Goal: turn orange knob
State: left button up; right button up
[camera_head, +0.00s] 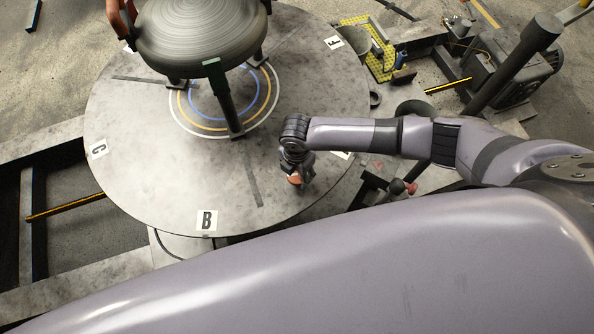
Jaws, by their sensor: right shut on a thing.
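The orange knob (295,181) shows as a small orange patch between the fingers of my right gripper (298,182), near the right front rim of the round table (150,190). My right gripper points down and is shut on the knob. The fingers hide most of the knob, so I cannot tell its angle. My left gripper is not in view.
A grey metal dish (200,35) rests on a stand with legs (222,100) at the table's back. An orange-red part (118,20) stands at its left. A yellow perforated tray (375,50) and machinery (510,70) lie right of the table. The table's left front is clear.

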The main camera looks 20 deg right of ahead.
aim_at(297, 174)
dwell(0.4)
jog(key=o, duration=1.2)
jog(key=shift+c, duration=0.2)
notch_tip(297, 174, up, 12)
